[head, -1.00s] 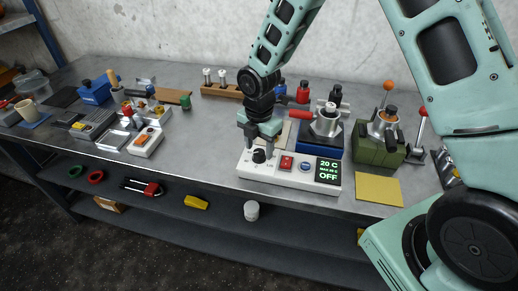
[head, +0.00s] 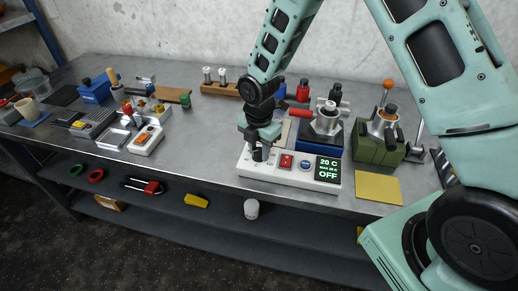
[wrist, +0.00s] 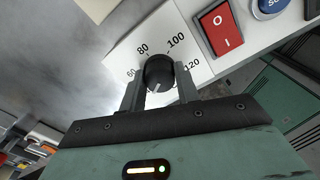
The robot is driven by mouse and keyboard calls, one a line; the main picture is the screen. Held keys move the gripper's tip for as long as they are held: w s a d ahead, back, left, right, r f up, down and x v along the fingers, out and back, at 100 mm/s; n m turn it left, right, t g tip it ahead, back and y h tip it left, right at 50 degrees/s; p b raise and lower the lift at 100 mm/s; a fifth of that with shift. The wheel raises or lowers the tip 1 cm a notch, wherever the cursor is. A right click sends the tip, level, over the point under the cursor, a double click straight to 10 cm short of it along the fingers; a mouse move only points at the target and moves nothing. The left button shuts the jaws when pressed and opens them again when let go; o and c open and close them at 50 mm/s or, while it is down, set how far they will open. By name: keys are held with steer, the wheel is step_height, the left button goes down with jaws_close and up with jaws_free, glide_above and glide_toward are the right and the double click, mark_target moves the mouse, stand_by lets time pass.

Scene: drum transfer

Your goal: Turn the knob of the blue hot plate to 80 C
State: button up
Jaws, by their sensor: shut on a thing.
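The blue hot plate (head: 312,146) stands near the front of the bench, with a metal pot (head: 326,119) on it. Its white front panel (head: 270,177) carries a black knob, a red switch (head: 286,161) and a display (head: 328,170) reading 20 C and OFF. In the wrist view, the black knob (wrist: 159,71) sits between both fingers of my gripper (wrist: 158,83), which is shut on it. Dial marks 60, 80, 100 and 120 show around it. The knob's pale pointer line faces my palm, away from the 80. In the head view my gripper (head: 261,152) hides most of the knob.
A green device (head: 378,145) with an orange-tipped lever stands right of the hot plate. A yellow pad (head: 378,187) lies at the front edge. A smaller white device with an orange switch (head: 143,138) stands left. The bench between them is clear.

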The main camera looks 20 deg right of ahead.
steer(key=m+b, duration=0.1)
steer(key=m, duration=0.5)
steer(key=shift+m, duration=0.3)
steer(key=m+b, duration=0.1)
steer(key=m, duration=1)
steer(key=shift+m, duration=0.4)
steer(key=m, duration=0.4)
steer(key=shift+m, duration=0.7)
steer(key=o, duration=1)
steer(key=shift+c, duration=0.2)
